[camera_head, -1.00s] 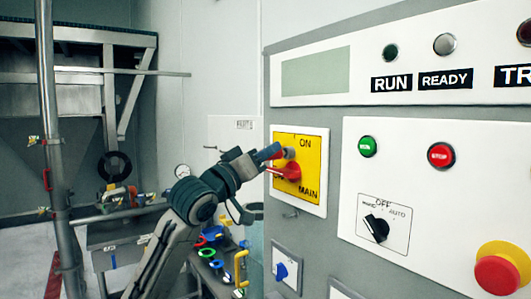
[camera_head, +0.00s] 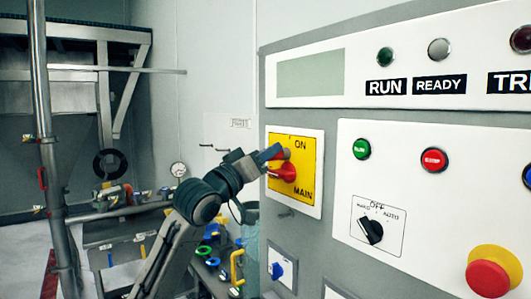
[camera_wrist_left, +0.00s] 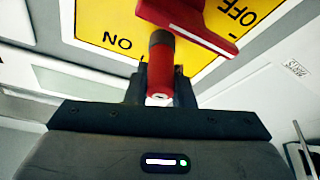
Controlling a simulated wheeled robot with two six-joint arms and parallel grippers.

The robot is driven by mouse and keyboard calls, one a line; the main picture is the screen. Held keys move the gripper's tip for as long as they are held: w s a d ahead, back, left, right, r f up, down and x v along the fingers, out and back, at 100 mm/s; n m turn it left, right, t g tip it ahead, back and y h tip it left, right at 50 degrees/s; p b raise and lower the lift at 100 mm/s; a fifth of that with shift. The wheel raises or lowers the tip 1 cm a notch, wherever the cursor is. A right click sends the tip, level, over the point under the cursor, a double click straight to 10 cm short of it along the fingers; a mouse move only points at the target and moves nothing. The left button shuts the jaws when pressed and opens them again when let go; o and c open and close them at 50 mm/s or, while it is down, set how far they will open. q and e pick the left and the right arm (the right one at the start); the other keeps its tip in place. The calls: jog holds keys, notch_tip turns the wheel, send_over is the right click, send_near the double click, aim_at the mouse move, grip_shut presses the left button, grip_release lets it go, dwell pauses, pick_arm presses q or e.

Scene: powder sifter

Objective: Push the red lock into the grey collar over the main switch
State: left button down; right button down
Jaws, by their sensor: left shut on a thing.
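The main switch (camera_head: 285,173) is a red handle on a yellow plate (camera_head: 309,171) marked ON and MAIN, on the left of the panel. In the left wrist view its red handle (camera_wrist_left: 190,20) crosses the yellow plate. My left gripper (camera_head: 272,154) is beside the plate, just above the red handle. In the left wrist view, my left gripper (camera_wrist_left: 160,98) is shut on the red lock (camera_wrist_left: 160,74), a short red cylinder. The grey collar (camera_wrist_left: 161,40) is in line with the lock's far end and appears to touch it. I cannot tell how deep the lock sits.
The panel carries a green button (camera_head: 362,149), a red button (camera_head: 433,160), a black selector (camera_head: 371,229) and a large red emergency knob (camera_head: 488,277). A blue knob (camera_head: 277,270) is below the yellow plate. A metal post (camera_head: 50,180) stands at the left.

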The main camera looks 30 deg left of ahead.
pick_arm(q)
jog(key=c, duration=1.2)
grip_release()
jog(key=shift+o, duration=0.2)
jog(key=shift+s+a+f+b, duration=0.1)
jog(key=shift+s+f+b, duration=0.25)
jog(key=shift+s+b, duration=0.15)
jog(key=b+v, duration=0.8)
jog(key=v, duration=0.1)
jog(key=shift+s, duration=0.3)
jog(key=shift+a, duration=0.1)
